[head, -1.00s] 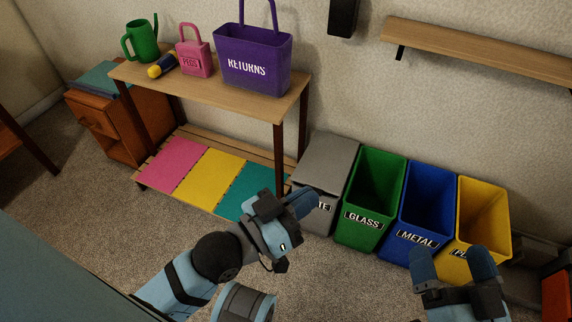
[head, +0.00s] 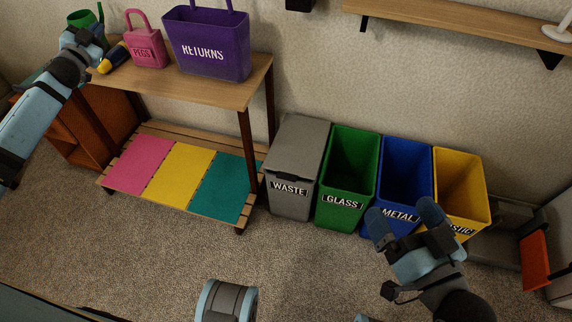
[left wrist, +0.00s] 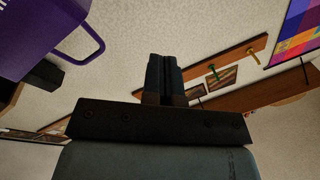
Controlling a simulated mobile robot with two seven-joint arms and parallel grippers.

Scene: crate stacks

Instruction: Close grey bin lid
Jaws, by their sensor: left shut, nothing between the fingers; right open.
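The grey bin (head: 290,190) marked WASTE stands at the left end of the bin row in the head view. Its grey lid (head: 298,146) lies flat over the top, down on the rim as far as I can see. My left gripper (head: 93,36) is at the upper left by the wooden table, far from the bin, in front of part of the green watering can. In the left wrist view its fingers (left wrist: 165,75) are shut together with nothing between them. My right gripper (head: 404,212) is open and empty, in front of the blue and yellow bins.
Open green (head: 345,185), blue (head: 402,165) and yellow (head: 462,170) bins stand right of the grey one. A wooden table (head: 185,85) holds a purple RETURNS bag (head: 208,50), a pink PEGS bag (head: 146,50) and a green watering can (head: 82,18). Carpet in front is free.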

